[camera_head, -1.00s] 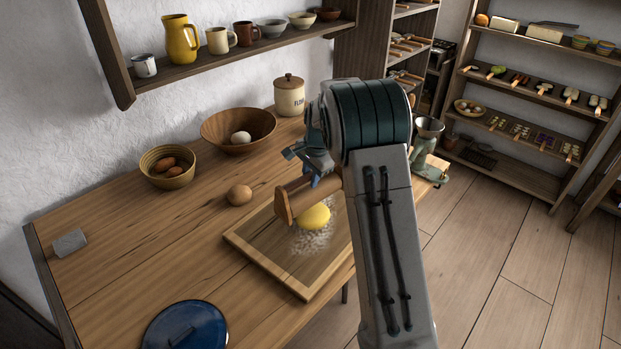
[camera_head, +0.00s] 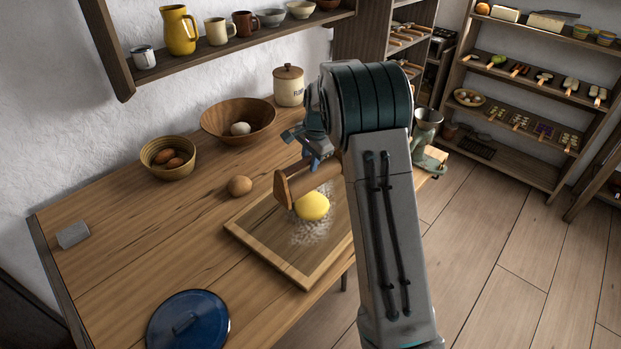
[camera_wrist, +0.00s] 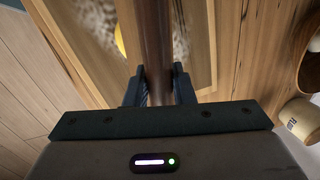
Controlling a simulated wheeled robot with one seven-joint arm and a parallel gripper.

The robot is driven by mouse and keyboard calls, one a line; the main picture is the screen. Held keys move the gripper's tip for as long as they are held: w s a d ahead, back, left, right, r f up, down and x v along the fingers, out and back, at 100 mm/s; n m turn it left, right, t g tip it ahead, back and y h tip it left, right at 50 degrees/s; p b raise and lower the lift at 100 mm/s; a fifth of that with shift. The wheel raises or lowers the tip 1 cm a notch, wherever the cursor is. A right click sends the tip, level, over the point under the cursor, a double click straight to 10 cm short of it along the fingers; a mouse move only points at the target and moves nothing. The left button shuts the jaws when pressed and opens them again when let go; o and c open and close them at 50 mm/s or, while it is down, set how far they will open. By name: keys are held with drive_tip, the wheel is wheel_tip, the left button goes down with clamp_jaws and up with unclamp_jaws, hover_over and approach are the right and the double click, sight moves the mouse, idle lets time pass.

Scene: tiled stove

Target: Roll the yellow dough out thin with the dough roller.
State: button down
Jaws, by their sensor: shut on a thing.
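The yellow dough (camera_head: 312,206) is a rounded lump on a floured wooden board (camera_head: 268,258). A sliver of the dough also shows in the wrist view (camera_wrist: 120,40), left of the roller. My gripper (camera_head: 314,164) is shut on the wooden dough roller (camera_head: 296,184), largely hidden behind my arm in the head view. In the wrist view my gripper's fingers (camera_wrist: 157,88) close on the roller (camera_wrist: 154,40) from both sides. The roller appears just behind and above the dough; I cannot tell whether they touch.
A brown egg (camera_head: 239,186) lies left of the board. Two bowls, a wooden one (camera_head: 218,131) and a smaller one (camera_head: 170,172), stand near the wall with a flour jar (camera_head: 288,88). A blue lid (camera_head: 190,322) and a grey block (camera_head: 72,235) lie on the table.

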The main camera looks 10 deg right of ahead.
sight(310, 175)
drive_tip(key=shift+f+b, duration=1.85)
drive_tip(key=shift+f, duration=0.95)
drive_tip(key=shift+f+b, duration=0.35)
drive_tip(key=shift+f, duration=0.25)
drive_tip(key=shift+s+d+f+b, duration=0.1)
drive_tip(key=shift+s+d+b, duration=0.3)
drive_tip(key=shift+s, duration=0.45)
drive_tip(key=shift+s+d+f+b, duration=0.1)
drive_tip(key=shift+s+d+b, duration=0.2)
drive_tip(key=shift+s+d, duration=0.35)
drive_tip(key=shift+s+a, duration=0.15)
drive_tip(key=w+a+p, duration=0.3)
drive_tip(key=w, duration=0.3)
drive_tip(key=shift+w+a+r, duration=0.15)
drive_tip(key=shift+a, duration=0.15)
